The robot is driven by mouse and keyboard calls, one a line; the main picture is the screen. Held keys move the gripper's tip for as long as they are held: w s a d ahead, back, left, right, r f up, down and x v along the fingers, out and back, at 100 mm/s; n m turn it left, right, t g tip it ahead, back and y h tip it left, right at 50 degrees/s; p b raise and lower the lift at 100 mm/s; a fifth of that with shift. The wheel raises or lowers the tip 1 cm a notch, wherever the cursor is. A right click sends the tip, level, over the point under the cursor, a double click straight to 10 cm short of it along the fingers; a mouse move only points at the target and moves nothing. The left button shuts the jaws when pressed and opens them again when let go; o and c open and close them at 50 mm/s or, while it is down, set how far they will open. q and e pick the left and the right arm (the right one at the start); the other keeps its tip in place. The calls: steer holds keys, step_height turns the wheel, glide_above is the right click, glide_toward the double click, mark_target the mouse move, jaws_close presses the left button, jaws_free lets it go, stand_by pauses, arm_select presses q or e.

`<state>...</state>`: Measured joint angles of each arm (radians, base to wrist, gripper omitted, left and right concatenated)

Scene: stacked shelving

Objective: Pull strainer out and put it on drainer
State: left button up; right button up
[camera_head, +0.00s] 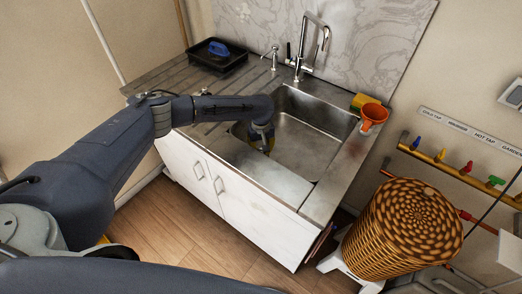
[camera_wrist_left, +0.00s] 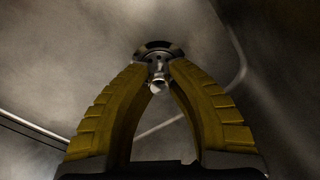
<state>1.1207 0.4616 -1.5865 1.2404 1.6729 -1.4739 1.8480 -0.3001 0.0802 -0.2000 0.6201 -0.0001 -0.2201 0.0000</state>
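The strainer (camera_wrist_left: 158,48) is a small round metal piece with a knob, at the sink floor in the left wrist view. The sink basin (camera_head: 308,140) hides it from me in the head view, behind my gripper. My left gripper (camera_wrist_left: 159,72) reaches down into the basin, and its yellow fingers close in on both sides of the strainer's knob. It also shows in the head view (camera_head: 268,146) at the basin's left side. The drainer (camera_head: 178,80) is the grooved metal surface left of the basin. My right gripper is not in view.
A black tray (camera_head: 231,63) with a blue brush (camera_head: 218,48) stands at the drainer's back. The tap (camera_head: 302,62) and soap dispenser (camera_head: 273,56) stand behind the basin. A sponge (camera_head: 358,101) and orange funnel (camera_head: 373,115) sit at right. The drainer's front is clear.

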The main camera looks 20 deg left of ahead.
arm_select(q)
jaws_close()
steer(key=shift+r, duration=0.8)
stand_by(1.0)
steer(key=shift+r, duration=0.45)
